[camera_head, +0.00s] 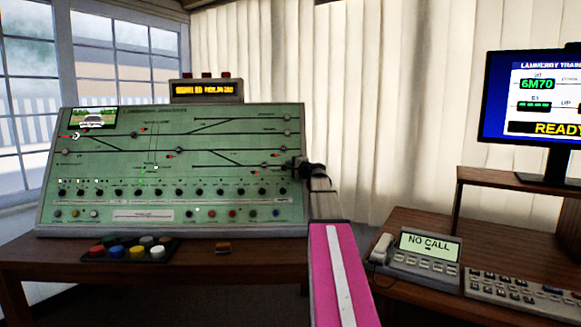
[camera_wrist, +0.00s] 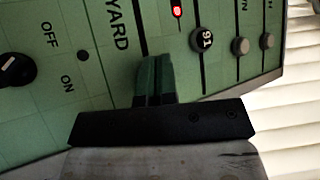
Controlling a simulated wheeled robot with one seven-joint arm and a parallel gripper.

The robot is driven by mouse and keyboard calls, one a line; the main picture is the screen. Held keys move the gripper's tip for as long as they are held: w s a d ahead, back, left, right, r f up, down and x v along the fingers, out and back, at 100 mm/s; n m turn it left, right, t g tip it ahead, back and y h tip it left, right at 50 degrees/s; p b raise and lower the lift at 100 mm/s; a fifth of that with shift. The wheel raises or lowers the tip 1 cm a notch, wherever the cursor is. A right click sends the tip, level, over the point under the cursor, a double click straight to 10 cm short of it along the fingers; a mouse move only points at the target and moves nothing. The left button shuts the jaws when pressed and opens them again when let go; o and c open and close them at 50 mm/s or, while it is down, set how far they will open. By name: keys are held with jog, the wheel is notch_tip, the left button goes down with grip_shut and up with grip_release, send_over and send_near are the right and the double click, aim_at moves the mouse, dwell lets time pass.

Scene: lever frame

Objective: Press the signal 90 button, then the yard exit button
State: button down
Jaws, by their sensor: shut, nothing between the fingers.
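The green signal panel (camera_head: 215,150) stands on the desk, with a track diagram, small round buttons and a row of black knobs. My gripper (camera_head: 298,167) is at the panel's right edge, by the lower tracks. In the wrist view my gripper (camera_wrist: 155,72) is shut and empty, its fingers over the panel beside the word YARD. A black button marked 91 (camera_wrist: 202,40) lies to their right, then two grey buttons (camera_wrist: 240,46). Whether the fingertips touch the panel is unclear. I cannot read a signal 90 or yard exit label in either view.
A red light (camera_wrist: 177,9) is lit near button 91. An ON/OFF knob (camera_wrist: 14,72) is at left. Coloured buttons (camera_head: 137,252) sit on the desk (camera_head: 200,262) before the panel. A phone (camera_head: 418,255), keyboard (camera_head: 520,291) and monitor (camera_head: 535,95) stand to the right.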

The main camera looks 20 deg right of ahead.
jog(key=shift+w+f, duration=0.1)
jog(key=shift+w, duration=0.1)
dwell(0.3)
dwell(0.3)
jog(key=shift+s+a+r, duration=0.2)
jog(key=shift+s+r, duration=0.2)
jog(key=shift+s, duration=0.35)
jog(key=shift+s+a+r, duration=0.2)
jog(key=shift+s+r, duration=0.2)
jog(key=shift+s, duration=0.3)
jog(key=shift+s+a+r, duration=0.25)
jog(key=shift+s+r, duration=0.15)
jog(key=shift+s, duration=0.3)
jog(key=shift+s+a+r, duration=0.2)
jog(key=shift+s+r, duration=0.2)
jog(key=shift+s, duration=0.3)
jog(key=shift+s, duration=0.1)
